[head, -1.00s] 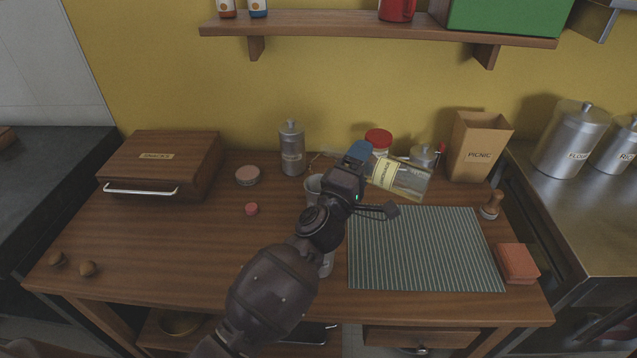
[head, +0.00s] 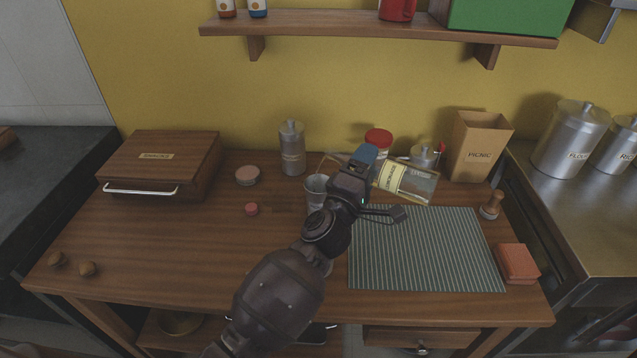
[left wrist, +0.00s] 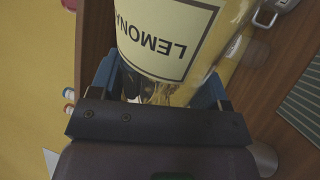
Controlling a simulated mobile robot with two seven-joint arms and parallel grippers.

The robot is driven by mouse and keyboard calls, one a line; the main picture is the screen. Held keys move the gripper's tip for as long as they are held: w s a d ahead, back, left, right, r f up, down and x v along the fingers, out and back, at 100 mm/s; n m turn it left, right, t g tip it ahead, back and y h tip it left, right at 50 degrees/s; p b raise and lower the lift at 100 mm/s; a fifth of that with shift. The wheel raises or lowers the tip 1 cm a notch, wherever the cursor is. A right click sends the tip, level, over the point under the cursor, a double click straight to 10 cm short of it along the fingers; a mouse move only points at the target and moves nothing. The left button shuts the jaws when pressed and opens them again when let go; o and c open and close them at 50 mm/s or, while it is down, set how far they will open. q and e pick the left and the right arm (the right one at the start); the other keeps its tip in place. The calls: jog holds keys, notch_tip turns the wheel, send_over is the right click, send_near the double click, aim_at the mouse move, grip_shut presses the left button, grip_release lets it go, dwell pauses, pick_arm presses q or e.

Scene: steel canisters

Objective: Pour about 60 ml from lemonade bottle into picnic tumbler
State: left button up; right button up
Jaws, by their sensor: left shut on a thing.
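My left gripper (head: 364,160) is shut around the lemonade bottle (head: 418,187), a clear bottle with a cream label. The bottle lies tipped almost on its side in the air, base to the right and neck to the left. In the left wrist view the bottle (left wrist: 165,35) sits between the blue fingers. The picnic tumbler, apparently the grey metal cup (head: 315,187), stands upright on the table below and near the bottle's neck, partly hidden by my arm. I cannot tell whether liquid is flowing or how much the cup holds. My right gripper is not in view.
A steel canister (head: 292,148) stands behind the cup. A red-lidded jar (head: 379,138) and a small metal pot (head: 424,155) stand behind the bottle. A striped mat (head: 425,250) lies at right, a picnic bag (head: 480,148) behind it. The table's left middle is mostly clear.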

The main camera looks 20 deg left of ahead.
pick_arm(q)
jog(key=shift+d, duration=0.1)
jog(key=shift+s+d, duration=0.1)
jog(key=shift+d, duration=0.2)
jog(key=shift+d+n, duration=0.2)
jog(key=shift+n, duration=0.1)
dwell(1.2)
jog(key=m+h, duration=0.1)
jog(key=m, duration=0.2)
jog(key=shift+d+r, duration=0.1)
jog(key=shift+r, duration=0.05)
jog(key=shift+d+r+m+g+h, duration=0.1)
jog(key=shift+d+m+g+h, duration=0.25)
jog(key=shift+m, duration=0.75)
jog(key=shift+a+f+m+h, duration=0.1)
jog(key=shift+f+m+h, duration=0.25)
jog(key=shift+f+m, duration=0.45)
jog(key=shift+r, duration=0.15)
